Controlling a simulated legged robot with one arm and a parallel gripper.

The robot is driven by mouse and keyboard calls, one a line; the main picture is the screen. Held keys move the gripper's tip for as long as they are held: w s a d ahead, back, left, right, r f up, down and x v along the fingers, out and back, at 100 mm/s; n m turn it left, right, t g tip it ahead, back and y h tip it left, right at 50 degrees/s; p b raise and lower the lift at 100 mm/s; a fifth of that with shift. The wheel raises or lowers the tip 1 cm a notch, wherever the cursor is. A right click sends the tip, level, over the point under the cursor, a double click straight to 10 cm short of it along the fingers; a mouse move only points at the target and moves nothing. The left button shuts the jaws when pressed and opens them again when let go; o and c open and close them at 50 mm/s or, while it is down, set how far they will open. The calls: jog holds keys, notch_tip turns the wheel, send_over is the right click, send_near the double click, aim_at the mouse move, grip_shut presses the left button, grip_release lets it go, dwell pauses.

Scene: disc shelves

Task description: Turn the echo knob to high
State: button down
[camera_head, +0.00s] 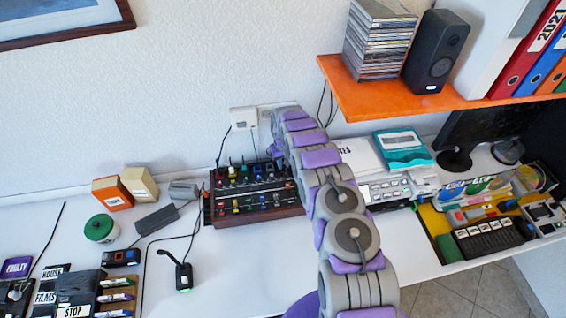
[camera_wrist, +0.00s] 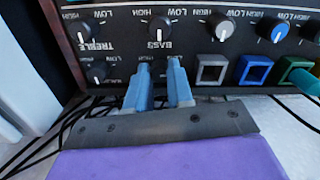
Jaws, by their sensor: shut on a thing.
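The dark control panel (camera_wrist: 200,45) fills the top of the wrist view, its lettering upside down. In the head view it is the wood-edged box (camera_head: 258,217) on the desk. My gripper (camera_wrist: 160,92) has its two blue fingers closed around a knob in the lower row, below the bass knob (camera_wrist: 159,28). The fingers hide this knob and its pointer. Its label is covered, so I cannot read whether it says echo. In the head view my arm (camera_head: 330,200) reaches to the panel's back right and hides the gripper.
A small black knob (camera_wrist: 97,72) is left of my fingers. A treble knob (camera_wrist: 85,36) is at upper left. An orange shelf (camera_head: 400,98) overhangs the desk at the right.

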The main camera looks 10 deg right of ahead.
jog(key=shift+m, duration=0.3)
jog(key=shift+m+b, duration=0.4)
jog(key=shift+m, duration=2.4)
jog(key=c, duration=1)
grip_release()
